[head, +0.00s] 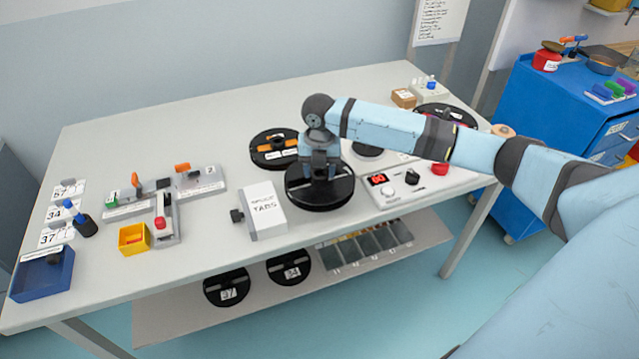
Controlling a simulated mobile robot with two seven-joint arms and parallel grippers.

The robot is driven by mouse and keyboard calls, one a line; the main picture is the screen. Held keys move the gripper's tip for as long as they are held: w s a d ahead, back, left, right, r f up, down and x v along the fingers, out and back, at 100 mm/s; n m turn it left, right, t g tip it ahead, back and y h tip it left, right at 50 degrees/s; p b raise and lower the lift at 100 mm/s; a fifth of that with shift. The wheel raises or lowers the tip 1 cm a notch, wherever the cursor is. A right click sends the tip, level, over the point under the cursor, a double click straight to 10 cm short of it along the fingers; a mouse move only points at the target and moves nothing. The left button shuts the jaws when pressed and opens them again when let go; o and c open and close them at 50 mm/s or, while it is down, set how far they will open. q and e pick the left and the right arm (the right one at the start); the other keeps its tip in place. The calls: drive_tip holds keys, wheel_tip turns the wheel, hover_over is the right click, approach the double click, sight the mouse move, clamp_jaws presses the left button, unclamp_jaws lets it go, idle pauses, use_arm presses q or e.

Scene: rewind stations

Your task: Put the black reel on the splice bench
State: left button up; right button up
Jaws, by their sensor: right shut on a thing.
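A black reel (319,194) is under my right gripper (320,172), at the front middle of the white bench (225,150). The gripper points down and is shut on the reel's middle, hiding its hub. The reel looks flat and level. I cannot tell whether it touches the bench top or is held just above it. Another black reel (262,159) with an orange bar lies behind it to the left. Two more black reels, labelled 37 (213,286) and 34 (282,268), lie on the lower shelf. My left gripper is not in view.
A white splice tabs box (264,208) stands close left of the reel. A control panel (393,195) with a red display is close right. Splicing tools (132,209), a yellow bin (133,238) and a blue tray (43,275) are on the left. The back left is clear.

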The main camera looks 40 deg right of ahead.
sight(320, 183)
drive_tip(key=shift+f, duration=2.4)
drive_tip(key=o, duration=1.1)
drive_tip(key=shift+f, duration=0.1)
drive_tip(key=shift+o, duration=0.2)
wheel_tip(320, 183, up, 12)
drive_tip(key=shift+s, duration=0.1)
